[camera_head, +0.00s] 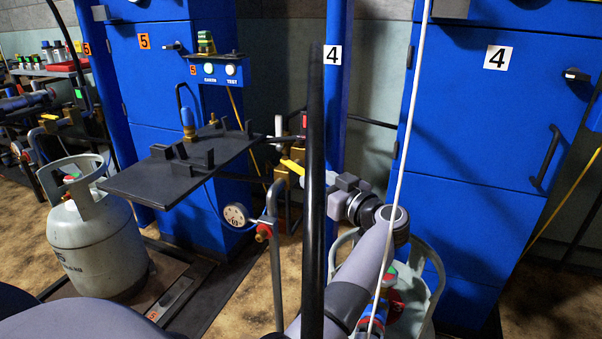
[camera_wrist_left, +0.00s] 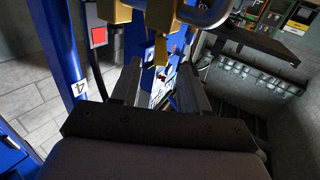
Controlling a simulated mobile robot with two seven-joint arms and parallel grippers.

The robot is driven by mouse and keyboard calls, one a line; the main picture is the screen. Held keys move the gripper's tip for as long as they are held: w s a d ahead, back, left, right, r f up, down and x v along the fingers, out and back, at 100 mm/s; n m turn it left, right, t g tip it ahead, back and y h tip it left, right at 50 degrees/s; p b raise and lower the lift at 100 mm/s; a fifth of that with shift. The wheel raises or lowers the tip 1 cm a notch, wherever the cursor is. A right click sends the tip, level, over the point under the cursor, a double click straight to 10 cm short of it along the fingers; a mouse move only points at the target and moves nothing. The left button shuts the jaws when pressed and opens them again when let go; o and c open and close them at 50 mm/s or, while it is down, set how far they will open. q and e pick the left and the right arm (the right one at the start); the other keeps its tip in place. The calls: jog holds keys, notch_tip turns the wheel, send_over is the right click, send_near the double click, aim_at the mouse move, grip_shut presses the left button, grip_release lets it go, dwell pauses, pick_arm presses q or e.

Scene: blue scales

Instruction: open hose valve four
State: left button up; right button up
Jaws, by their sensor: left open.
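The valve near the number 4 post has a yellow lever (camera_head: 292,166) on a brass body, left of a black upright bar in the head view. In the left wrist view the yellow lever (camera_wrist_left: 160,48) points down between my fingers, at their far end. My left gripper (camera_head: 333,192) is just right of the lever in the head view, its fingertips partly hidden by the bar. In the left wrist view my left gripper (camera_wrist_left: 160,84) is open, with nothing held; I cannot tell whether it touches the lever. My right gripper is not in view.
The black upright bar (camera_head: 315,200) and a pale hose (camera_head: 405,130) cross close to my arm. A blue post (camera_head: 338,110) and blue cabinet (camera_head: 480,140) marked 4 stand behind. A dark shelf (camera_head: 150,185), pressure gauge (camera_head: 236,215) and gas cylinder (camera_head: 95,245) lie left.

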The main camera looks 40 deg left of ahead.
aim_at(301, 169)
pick_arm(q)
jog(key=b+x, duration=0.1)
jog(key=x, duration=0.5)
jog(key=shift+a+b, duration=0.25)
jog(key=shift+b, duration=0.15)
grip_shut()
